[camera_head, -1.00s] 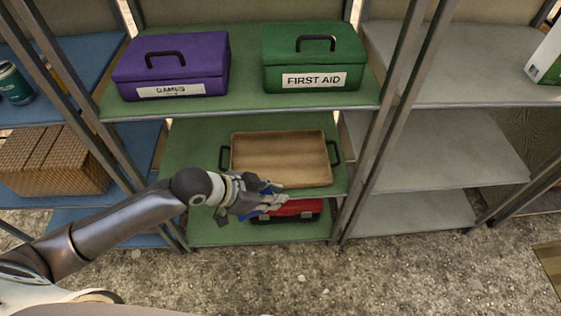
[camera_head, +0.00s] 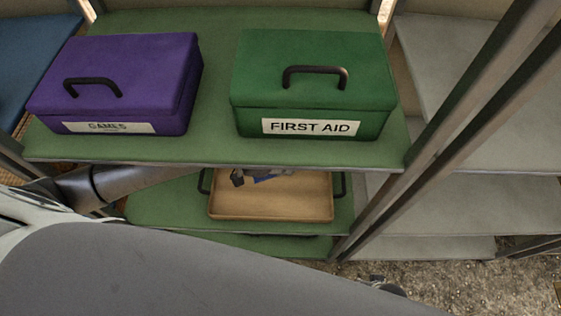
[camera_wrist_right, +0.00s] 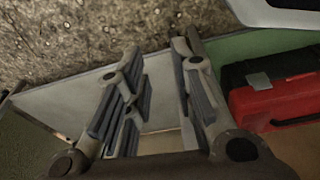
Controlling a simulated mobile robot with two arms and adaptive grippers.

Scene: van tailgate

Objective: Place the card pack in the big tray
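The big tray (camera_head: 270,212) is brown with dark side handles and sits on the green middle shelf, its far part hidden by the shelf above. My left arm reaches in from the left under the upper shelf. My left gripper (camera_head: 262,178) is over the far part of the tray, mostly hidden by the shelf edge. A bluish patch shows at its fingers; I cannot tell whether it is the card pack. I cannot make out the card pack anywhere. My right gripper (camera_wrist_right: 160,95) is open and empty in the right wrist view, low near the shelves.
A purple GAMES box (camera_head: 118,85) and a green FIRST AID box (camera_head: 314,85) stand on the upper shelf, close above my left arm. A red toolbox (camera_wrist_right: 275,105) is beside my right gripper. Metal posts (camera_head: 450,110) stand right of the tray; grey shelves beyond are bare.

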